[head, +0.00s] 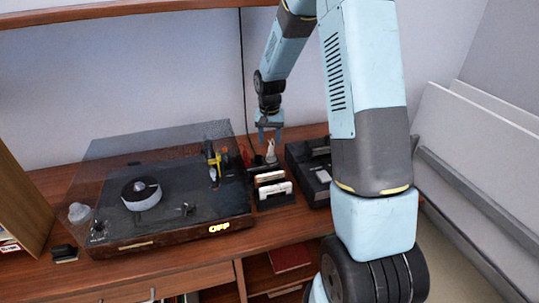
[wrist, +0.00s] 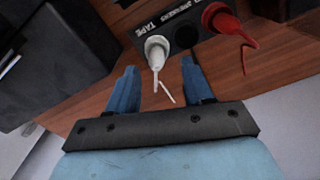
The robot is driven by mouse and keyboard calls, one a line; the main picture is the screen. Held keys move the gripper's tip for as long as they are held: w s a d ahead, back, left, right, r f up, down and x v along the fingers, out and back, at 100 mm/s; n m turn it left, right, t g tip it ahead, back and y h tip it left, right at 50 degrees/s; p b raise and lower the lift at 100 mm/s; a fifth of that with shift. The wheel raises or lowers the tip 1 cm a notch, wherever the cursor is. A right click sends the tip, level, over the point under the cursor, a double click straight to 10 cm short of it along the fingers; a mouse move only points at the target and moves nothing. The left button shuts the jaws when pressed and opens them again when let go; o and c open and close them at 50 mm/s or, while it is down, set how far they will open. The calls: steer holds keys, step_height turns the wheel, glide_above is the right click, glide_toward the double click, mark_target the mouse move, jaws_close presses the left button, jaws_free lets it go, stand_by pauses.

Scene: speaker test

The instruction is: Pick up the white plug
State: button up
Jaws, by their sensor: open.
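The white plug (wrist: 157,48) sits in a dark panel with a "TAPE" label in the wrist view, its thin tip pointing toward my gripper. In the head view the white plug (head: 271,153) stands small on the desk behind the card holder. My gripper (wrist: 160,66) is open, with one blue finger on each side of the plug's line in the wrist view. I cannot tell whether the fingers reach around it. In the head view my gripper (head: 269,124) points down just above the plug. Nothing is held.
A red plug (wrist: 222,18) with a curved tail sits close to the right in the same panel, near a dark round socket (wrist: 187,37). A turntable (head: 150,195) with a clear lid stands left. A black device (head: 312,172) stands right. The wall is close behind.

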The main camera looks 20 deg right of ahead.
mark_target(271, 147)
steer(key=f, duration=0.4)
steer(key=shift+d+f, duration=0.3)
steer(key=shift+f, duration=0.1)
steer(key=shift+c, duration=0.4)
jaws_close()
